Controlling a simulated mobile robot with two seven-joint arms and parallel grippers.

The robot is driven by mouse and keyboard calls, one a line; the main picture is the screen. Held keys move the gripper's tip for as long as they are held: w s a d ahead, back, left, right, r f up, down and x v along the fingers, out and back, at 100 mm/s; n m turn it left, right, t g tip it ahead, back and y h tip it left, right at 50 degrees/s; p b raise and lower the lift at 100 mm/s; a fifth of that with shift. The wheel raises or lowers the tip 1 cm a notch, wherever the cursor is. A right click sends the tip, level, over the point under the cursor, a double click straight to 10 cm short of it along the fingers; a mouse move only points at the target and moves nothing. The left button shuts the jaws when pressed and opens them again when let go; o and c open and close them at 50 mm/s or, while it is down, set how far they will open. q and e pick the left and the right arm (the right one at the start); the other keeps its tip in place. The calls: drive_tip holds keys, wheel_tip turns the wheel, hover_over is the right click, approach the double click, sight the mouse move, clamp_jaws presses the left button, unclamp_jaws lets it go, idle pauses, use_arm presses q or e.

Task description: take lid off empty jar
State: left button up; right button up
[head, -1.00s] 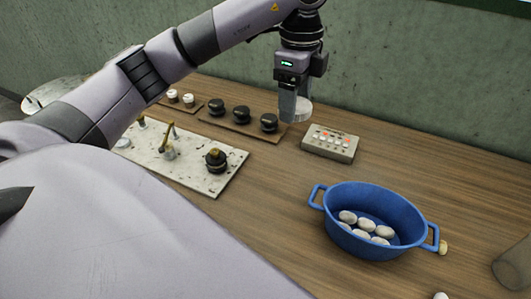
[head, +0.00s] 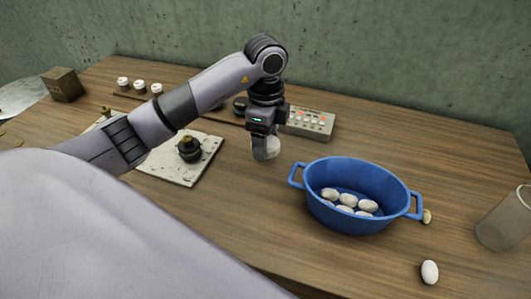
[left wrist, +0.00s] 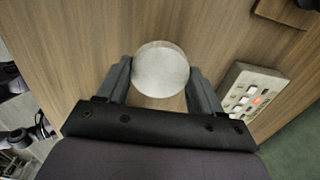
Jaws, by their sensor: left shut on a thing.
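My left gripper (head: 264,150) is shut on a pale round lid (head: 273,147), above the table between the control box and the blue basin. In the left wrist view the lid (left wrist: 160,68) shows as a whitish disc between the two fingers (left wrist: 160,85). A see-through, grey-brown jar (head: 505,222) stands at the right edge of the head view, apart from the gripper. I see nothing inside it. My right gripper is not in view.
A blue basin (head: 330,215) with several white cocoons stands right of the gripper. A white cocoon (head: 429,272) lies near the front. A control box (head: 309,123) is behind. A pale slab (head: 200,168) with a dark knobbed fitting (head: 189,149) lies left.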

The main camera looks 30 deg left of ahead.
use_arm(q)
drive_tip(key=shift+f, duration=2.15)
drive_tip(key=shift+f, duration=0.1)
drive_tip(key=o, duration=1.2)
drive_tip(key=shift+c, duration=0.2)
wheel_tip(320, 180, up, 12)
drive_tip(key=shift+r+p, duration=0.15)
drive_tip(key=shift+p, duration=0.4)
drive_tip(key=shift+s, duration=0.1)
